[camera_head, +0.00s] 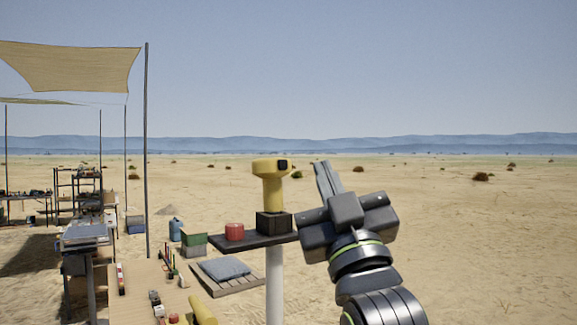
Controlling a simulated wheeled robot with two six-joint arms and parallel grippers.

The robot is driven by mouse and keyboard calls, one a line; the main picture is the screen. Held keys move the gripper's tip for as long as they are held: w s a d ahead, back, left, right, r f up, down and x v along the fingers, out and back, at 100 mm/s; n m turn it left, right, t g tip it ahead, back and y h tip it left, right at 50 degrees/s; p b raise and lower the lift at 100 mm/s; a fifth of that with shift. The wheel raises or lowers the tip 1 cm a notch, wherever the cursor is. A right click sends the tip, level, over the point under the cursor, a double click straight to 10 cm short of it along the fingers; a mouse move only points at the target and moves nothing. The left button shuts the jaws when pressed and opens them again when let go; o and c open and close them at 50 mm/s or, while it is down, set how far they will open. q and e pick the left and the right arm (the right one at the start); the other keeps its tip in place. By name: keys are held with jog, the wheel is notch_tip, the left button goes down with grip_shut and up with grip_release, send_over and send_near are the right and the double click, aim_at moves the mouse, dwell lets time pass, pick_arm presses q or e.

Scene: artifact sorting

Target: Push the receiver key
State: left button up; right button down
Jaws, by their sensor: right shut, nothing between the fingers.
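A yellow receiver (270,184) stands upright on a black block (274,223) on a dark shelf (262,240) carried by a pale post. A small dark patch (282,164) shows on the right side of its head; I cannot tell whether this is the key. My right gripper (322,165) is just right of the receiver, its fingers shut, empty and pointing up. A gap shows between the fingers and the receiver in the picture. My left gripper is out of view.
A red round container (235,231) stands on the shelf left of the block. Below are a wooden table (145,290) with small objects, a pallet with a blue-grey sack (225,268) and stacked crates (194,244). A tall pole (147,150) holds a tan awning. Open sand lies right.

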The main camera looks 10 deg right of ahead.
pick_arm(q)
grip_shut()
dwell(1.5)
